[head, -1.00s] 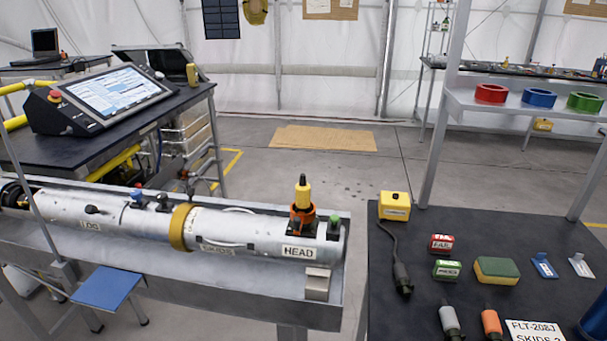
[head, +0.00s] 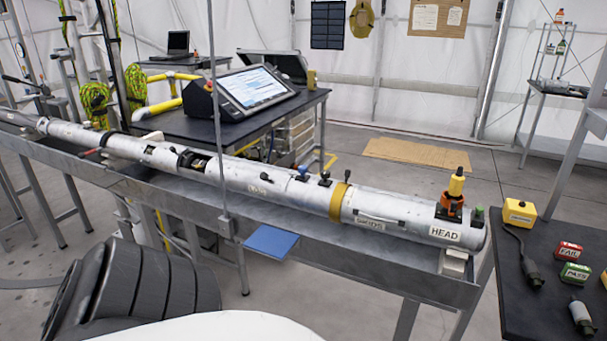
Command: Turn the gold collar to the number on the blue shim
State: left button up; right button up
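The gold collar (head: 338,201) is a band around the long silver cylinder (head: 275,183), which lies in a grey metal trough (head: 400,270). The collar sits between the part with the blue and black knobs and the section near the HEAD label (head: 444,234). No number on the collar can be read. I cannot make out a blue shim for certain; a flat blue plate (head: 271,240) sticks out at the trough's front edge, with no number readable on it. Neither gripper shows in the head view.
A dark table at the right holds a yellow box (head: 519,213), a red FAIL block (head: 568,251) and a green PASS block (head: 575,273). A console with a screen (head: 258,87) stands on a bench behind the cylinder.

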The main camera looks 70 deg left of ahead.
aim_at(338, 195)
jog(key=k, duration=0.4)
jog(key=u, duration=1.15)
